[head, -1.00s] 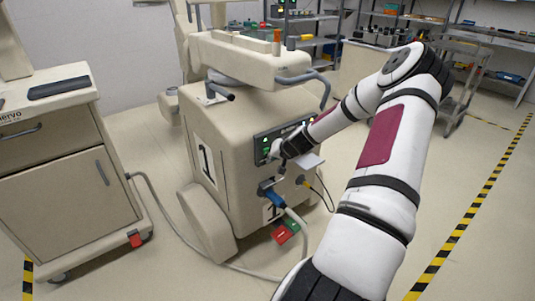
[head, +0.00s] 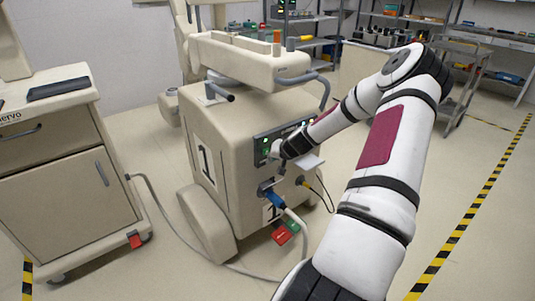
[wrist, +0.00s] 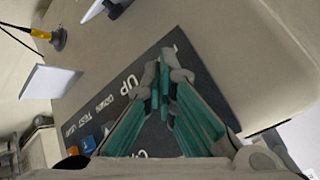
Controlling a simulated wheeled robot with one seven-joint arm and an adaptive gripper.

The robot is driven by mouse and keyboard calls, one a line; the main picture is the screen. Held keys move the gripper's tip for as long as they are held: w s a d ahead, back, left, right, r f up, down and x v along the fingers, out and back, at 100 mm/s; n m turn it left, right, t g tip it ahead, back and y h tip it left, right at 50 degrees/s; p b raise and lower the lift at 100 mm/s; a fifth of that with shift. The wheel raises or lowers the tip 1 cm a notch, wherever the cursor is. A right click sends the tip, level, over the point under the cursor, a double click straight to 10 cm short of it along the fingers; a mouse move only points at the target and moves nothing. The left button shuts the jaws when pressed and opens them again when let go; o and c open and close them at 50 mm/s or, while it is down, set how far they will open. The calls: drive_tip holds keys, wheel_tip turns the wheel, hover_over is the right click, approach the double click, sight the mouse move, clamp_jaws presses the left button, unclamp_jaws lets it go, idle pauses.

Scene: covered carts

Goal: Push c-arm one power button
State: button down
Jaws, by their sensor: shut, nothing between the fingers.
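The c-arm one cart (head: 237,150) is a beige covered unit marked "1" in the middle of the head view. Its dark control panel (head: 264,143) is on the front, with green lights at its left end. In the wrist view the panel (wrist: 205,75) carries the words UP, DOWN and TEST, and blue and orange buttons (wrist: 85,144) at lower left. My gripper (wrist: 164,75) is shut and empty, its green-padded fingers close together over the panel. Its tips look very near or at the panel face; contact cannot be told. My gripper and arm hide part of the panel, and I cannot identify the power button.
A white flat plate (wrist: 48,82) juts out below the panel. A blue plug (head: 273,198) with a grey cable and a yellow connector (head: 301,181) sit lower on the cart. A beige drawer cart (head: 66,170) stands at left.

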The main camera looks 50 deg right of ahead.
drive_tip(key=shift+w, duration=0.2)
drive_tip(key=shift+w+d, duration=0.1)
drive_tip(key=shift+w, duration=0.35)
idle(0.8)
drive_tip(key=shift+s, duration=0.65)
drive_tip(key=s+a+p, duration=0.1)
drive_tip(key=s+p, duration=0.1)
drive_tip(key=s, duration=0.4)
drive_tip(key=shift+a, duration=0.35)
idle(0.4)
